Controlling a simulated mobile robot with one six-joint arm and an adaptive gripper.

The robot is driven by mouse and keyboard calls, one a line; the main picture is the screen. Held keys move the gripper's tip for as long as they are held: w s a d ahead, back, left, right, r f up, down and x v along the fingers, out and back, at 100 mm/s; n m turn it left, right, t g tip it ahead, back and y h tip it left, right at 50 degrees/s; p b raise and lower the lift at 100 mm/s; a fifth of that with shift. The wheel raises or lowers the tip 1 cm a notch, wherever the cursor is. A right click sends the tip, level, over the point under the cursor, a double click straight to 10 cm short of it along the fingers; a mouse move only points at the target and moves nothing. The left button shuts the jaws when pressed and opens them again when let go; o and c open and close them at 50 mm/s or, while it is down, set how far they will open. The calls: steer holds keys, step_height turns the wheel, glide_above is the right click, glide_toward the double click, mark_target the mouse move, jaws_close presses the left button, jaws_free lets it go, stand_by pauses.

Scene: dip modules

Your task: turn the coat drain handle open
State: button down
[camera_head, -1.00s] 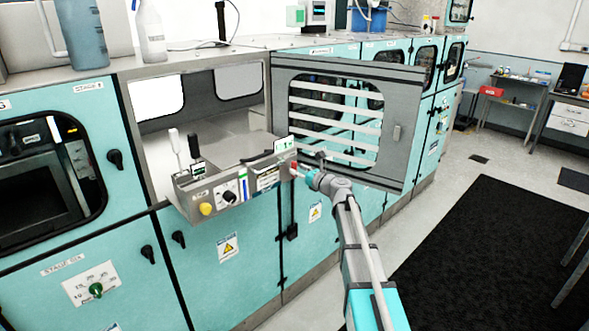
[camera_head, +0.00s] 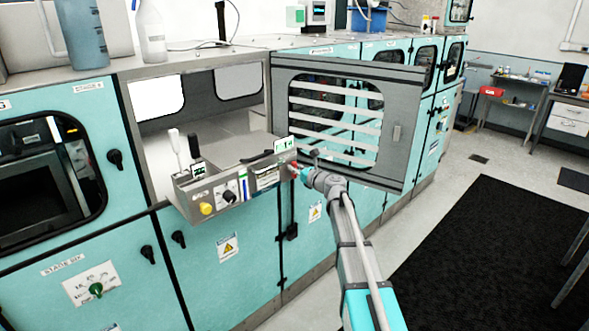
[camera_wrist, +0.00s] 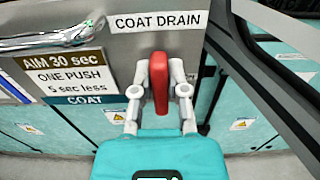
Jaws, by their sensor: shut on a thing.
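The red coat drain handle (camera_wrist: 158,82) sits below the "COAT DRAIN" label (camera_wrist: 159,21) in the wrist view, near the right end of the grey panel. It looks roughly upright there. My gripper (camera_wrist: 159,95) is closed around it, one finger on each side. In the head view my gripper (camera_head: 300,173) reaches the right end of the protruding metal control box (camera_head: 222,209), and the handle is small and mostly hidden there.
The grey windowed door (camera_head: 398,80) stands open right behind my arm. The box carries a yellow knob (camera_head: 206,208) and a black knob (camera_head: 229,196). A metal bar (camera_wrist: 50,38) lies left of the handle. Floor is clear at right, with a black mat (camera_head: 470,265).

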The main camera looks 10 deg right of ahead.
steer(key=shift+n, duration=0.3)
steer(key=n, duration=0.4)
steer(key=shift+s+a, duration=0.1)
steer(key=shift+a, duration=0.05)
steer(key=n, duration=0.9)
steer(key=f+n+b, duration=0.1)
steer(key=n, duration=0.3)
steer(key=shift+s+a, duration=0.2)
steer(key=shift+a, duration=0.05)
steer(key=shift+n, duration=0.3)
steer(key=c, duration=0.6)
jaws_free()
steer(key=shift+c, duration=0.2)
